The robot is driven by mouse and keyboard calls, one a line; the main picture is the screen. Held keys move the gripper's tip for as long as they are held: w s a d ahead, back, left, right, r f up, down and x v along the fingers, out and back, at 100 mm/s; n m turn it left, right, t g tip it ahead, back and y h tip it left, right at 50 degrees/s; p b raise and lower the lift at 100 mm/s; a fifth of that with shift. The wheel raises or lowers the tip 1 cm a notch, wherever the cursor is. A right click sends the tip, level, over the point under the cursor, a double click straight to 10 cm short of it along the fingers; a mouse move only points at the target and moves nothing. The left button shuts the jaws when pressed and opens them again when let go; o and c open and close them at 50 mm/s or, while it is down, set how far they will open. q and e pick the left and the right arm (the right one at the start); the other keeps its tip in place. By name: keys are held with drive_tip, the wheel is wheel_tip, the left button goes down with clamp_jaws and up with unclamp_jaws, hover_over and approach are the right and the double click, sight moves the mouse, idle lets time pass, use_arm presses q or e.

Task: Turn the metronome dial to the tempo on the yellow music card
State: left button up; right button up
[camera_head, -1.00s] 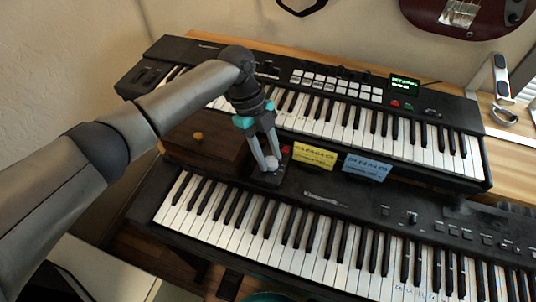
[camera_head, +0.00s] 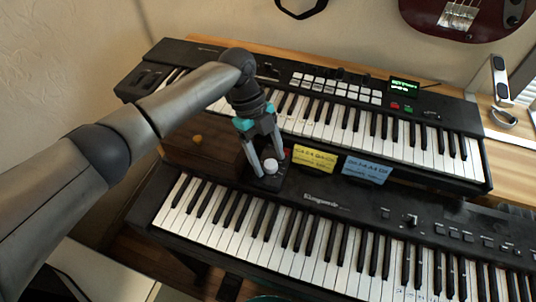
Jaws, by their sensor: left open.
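The metronome (camera_head: 270,183) is a small dark box on the left part of the lower keyboard's top, with a pale round dial (camera_head: 270,166) and a red part partly hidden behind a finger. My left gripper (camera_head: 269,165) is open, its two fingers apart on either side of the dial; I cannot tell whether either touches it. The yellow music card (camera_head: 315,159) stands just right of the metronome, its printing too small to read. A blue card (camera_head: 366,170) stands further right. My right gripper is not in view.
The lower keyboard (camera_head: 320,198) spans the front and the upper keyboard (camera_head: 400,152) stands behind the cards. A brown wooden box (camera_head: 205,145) with a small orange-brown knob sits left of the metronome, close to my left arm. A guitar hangs at upper right.

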use_arm(q)
drive_tip(key=p+v, duration=0.2)
drive_tip(key=v, duration=1.3)
drive_tip(key=shift+r+p, duration=0.2)
drive_tip(key=shift+p, duration=0.15)
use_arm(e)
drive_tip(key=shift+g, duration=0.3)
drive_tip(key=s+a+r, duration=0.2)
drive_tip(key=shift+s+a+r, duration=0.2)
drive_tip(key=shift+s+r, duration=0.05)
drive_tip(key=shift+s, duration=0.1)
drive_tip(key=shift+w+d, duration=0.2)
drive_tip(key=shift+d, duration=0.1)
